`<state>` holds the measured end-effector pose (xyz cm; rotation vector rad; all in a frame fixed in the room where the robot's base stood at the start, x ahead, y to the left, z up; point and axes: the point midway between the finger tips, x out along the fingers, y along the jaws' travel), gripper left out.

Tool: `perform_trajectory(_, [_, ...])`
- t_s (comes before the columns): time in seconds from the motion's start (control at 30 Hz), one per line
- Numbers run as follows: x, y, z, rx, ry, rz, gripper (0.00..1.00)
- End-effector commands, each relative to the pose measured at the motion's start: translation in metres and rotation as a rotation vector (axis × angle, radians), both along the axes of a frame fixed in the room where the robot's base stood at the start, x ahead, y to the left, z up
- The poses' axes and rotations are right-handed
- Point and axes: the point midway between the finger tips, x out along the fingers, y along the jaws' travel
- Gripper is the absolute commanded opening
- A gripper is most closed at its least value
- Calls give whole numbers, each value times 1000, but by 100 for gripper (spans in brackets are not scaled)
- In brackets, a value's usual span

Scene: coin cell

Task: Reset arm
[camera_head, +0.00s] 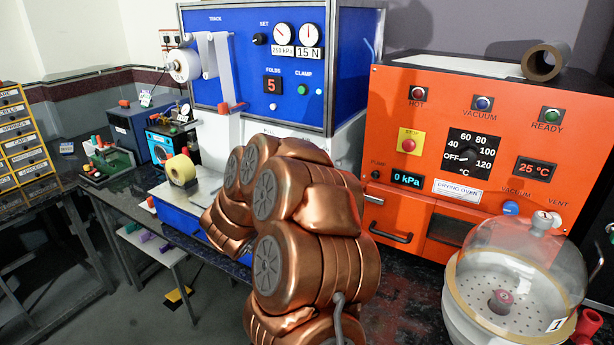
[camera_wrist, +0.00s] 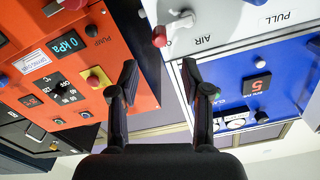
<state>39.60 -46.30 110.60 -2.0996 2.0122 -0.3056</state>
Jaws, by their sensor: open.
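My copper-coloured arm fills the middle of the head view, folded in front of the machines and hiding my gripper there. In the wrist view my gripper (camera_wrist: 158,70) shows two black fingers spread apart with nothing between them. The wrist picture is upside down. An orange drying oven (camera_wrist: 65,75) is on the left of the fingers and a blue machine panel (camera_wrist: 240,70) on the right. In the head view the orange drying oven (camera_head: 578,150) is right of my arm and the blue machine (camera_head: 225,25) is behind it.
A clear dome vessel (camera_head: 520,262) stands at the front right, close to my arm. Drawers (camera_head: 28,145) and small devices on a bench are at the far left.

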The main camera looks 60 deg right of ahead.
Motion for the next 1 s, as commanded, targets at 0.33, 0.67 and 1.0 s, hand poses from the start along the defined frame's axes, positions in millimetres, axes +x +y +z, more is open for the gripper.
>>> perform_trajectory(0.33, [-1, 11, 0, -1, 3, 0, 48])
perform_trajectory(0.67, [-1, 11, -1, 0, 2, 0, 48])
perform_trajectory(1.0, [32, 28, 0, 55, -28, 119, 48])
